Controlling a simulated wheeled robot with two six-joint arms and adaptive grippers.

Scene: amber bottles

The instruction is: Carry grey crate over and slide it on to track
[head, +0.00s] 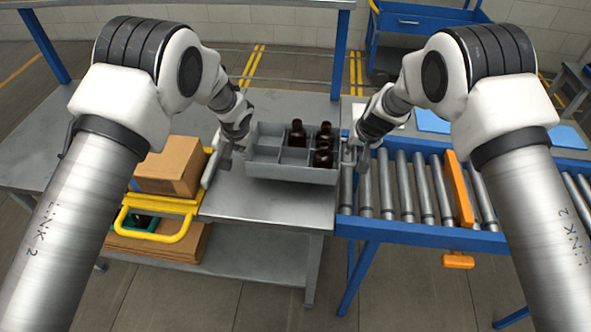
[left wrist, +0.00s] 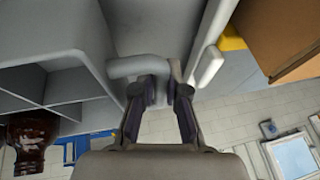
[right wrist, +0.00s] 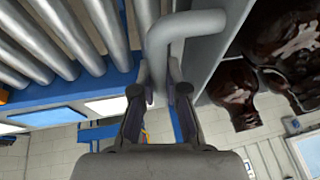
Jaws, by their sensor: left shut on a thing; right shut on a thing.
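The grey crate (head: 290,172) is divided into compartments and looks level at the right end of the metal table, beside the near end of the roller track (head: 400,190). Several amber bottles (head: 297,134) stand in its middle and right compartments; left ones look empty. My left gripper (head: 228,150) is shut on the crate's left handle (left wrist: 135,66), clear in the left wrist view. My right gripper (head: 352,155) is shut on the right handle (right wrist: 185,25), with track rollers beside it. I cannot tell whether the crate touches the table.
An orange bar (head: 458,188) lies across the rollers further right. Cardboard boxes (head: 170,166) and a yellow-handled cart (head: 165,222) stand at the left. The metal table (head: 265,210) is bare in front of the crate. A blue cart (head: 410,25) stands behind.

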